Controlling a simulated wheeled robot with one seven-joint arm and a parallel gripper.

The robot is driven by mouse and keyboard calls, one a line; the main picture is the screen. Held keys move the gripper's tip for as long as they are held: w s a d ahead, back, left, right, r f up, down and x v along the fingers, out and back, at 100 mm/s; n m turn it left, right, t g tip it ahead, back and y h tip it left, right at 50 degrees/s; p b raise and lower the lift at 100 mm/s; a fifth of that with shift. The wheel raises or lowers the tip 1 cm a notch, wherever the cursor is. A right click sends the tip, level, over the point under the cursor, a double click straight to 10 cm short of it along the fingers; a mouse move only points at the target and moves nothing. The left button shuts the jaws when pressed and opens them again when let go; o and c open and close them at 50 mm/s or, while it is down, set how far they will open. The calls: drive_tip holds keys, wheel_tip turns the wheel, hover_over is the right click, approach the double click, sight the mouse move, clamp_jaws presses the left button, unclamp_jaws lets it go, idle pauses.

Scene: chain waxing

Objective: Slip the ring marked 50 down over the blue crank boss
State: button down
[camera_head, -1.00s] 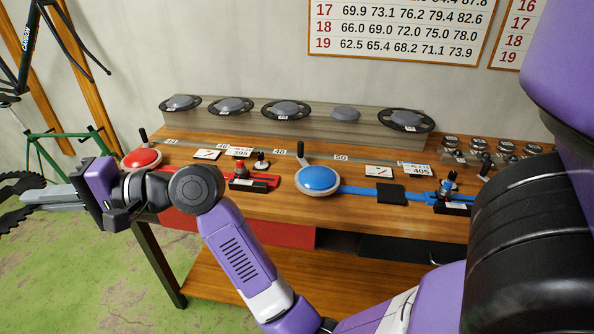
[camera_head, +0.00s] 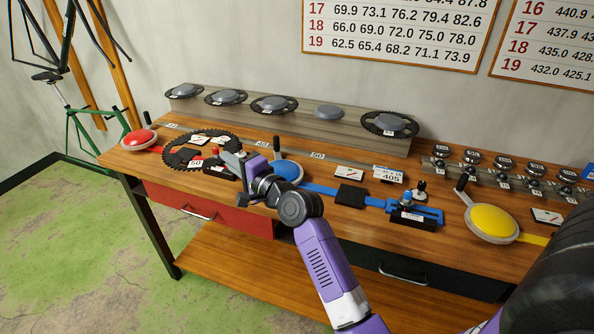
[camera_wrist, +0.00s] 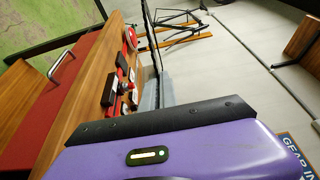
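The dark toothed ring (camera_head: 181,157) carries a white label reading 50. My gripper (camera_head: 234,158) is shut on its right edge and holds it above the red end of the bench, looking roughly flat. The blue crank boss (camera_head: 288,170), a blue domed disc with a pale rim, sits on the bench just right of my gripper, which partly covers it. The ring is left of the boss and apart from it.
A red boss (camera_head: 138,137) with a lever stands at the bench's left, a yellow boss (camera_head: 491,222) at right. Blue tooling (camera_head: 412,211) and a black block (camera_head: 350,195) lie right of the blue boss. A grey riser (camera_head: 330,128) with several discs runs behind.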

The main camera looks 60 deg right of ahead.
drive_tip(key=shift+s+d+f+m+g+h+b, duration=0.55)
drive_tip(key=shift+s+d+f+m+g+h, duration=0.45)
drive_tip(key=shift+s+d+f, duration=1.15)
drive_tip(key=shift+s+d+f+m+g+h+b, duration=0.55)
drive_tip(key=shift+s+d+f+h, duration=0.8)
drive_tip(key=shift+s+d+f, duration=0.85)
drive_tip(key=shift+s+d+f+m+g+h+b, duration=0.55)
drive_tip(key=shift+s+d+f+m+h, duration=0.55)
drive_tip(key=shift+s+d+f, duration=1.05)
drive_tip(key=shift+s+a+r, duration=0.1)
drive_tip(key=shift+a+r, duration=0.05)
drive_tip(key=shift+s+a, duration=0.1)
drive_tip(key=shift+f, duration=0.45)
drive_tip(key=c, duration=1.6)
unclamp_jaws()
